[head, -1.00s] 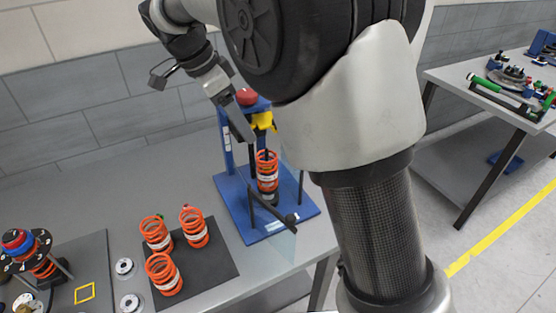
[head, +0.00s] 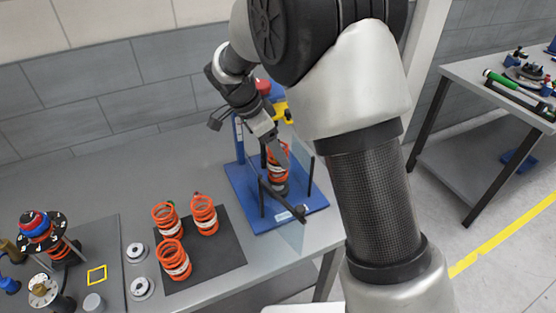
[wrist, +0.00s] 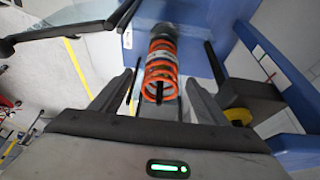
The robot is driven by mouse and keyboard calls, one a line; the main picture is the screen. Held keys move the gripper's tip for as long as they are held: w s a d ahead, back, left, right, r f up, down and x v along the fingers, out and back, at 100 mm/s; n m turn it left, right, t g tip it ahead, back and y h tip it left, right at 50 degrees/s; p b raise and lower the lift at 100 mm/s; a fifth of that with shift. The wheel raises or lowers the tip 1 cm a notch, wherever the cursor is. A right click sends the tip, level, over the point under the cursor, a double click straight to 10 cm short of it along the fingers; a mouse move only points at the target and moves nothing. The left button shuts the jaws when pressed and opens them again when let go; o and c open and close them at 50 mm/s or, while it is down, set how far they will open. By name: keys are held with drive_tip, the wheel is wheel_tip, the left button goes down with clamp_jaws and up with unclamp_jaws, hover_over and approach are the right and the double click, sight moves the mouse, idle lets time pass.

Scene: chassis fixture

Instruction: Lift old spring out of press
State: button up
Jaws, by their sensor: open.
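The old spring, orange with a pale band, stands in the blue press (head: 240,182) in the head view (head: 278,177). In the wrist view the spring (wrist: 160,72) shows between and beyond my fingers, with a dark rod at its middle. My gripper (wrist: 160,88) is open, one finger on each side of the spring's line, and holds nothing. I cannot tell whether a finger touches the spring. In the head view my gripper hangs at the press, close above the spring, and its fingertips are hard to make out.
A clear guard panel (head: 296,230) with a dark bar stands at the press's front. Several orange springs (head: 204,215) stand on a dark mat (head: 225,256) to the left. A round fixture (head: 40,230) is at the far left. Another bench (head: 470,85) stands at right.

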drive_tip(key=shift+x, duration=1.5)
drive_tip(key=shift+r, duration=0.1)
drive_tip(key=c, duration=1.5)
drive_tip(key=shift+o, duration=0.2)
wheel_tip(320, 180, up, 10)
drive_tip(key=shift+r, duration=0.1)
drive_tip(key=shift+r, duration=0.25)
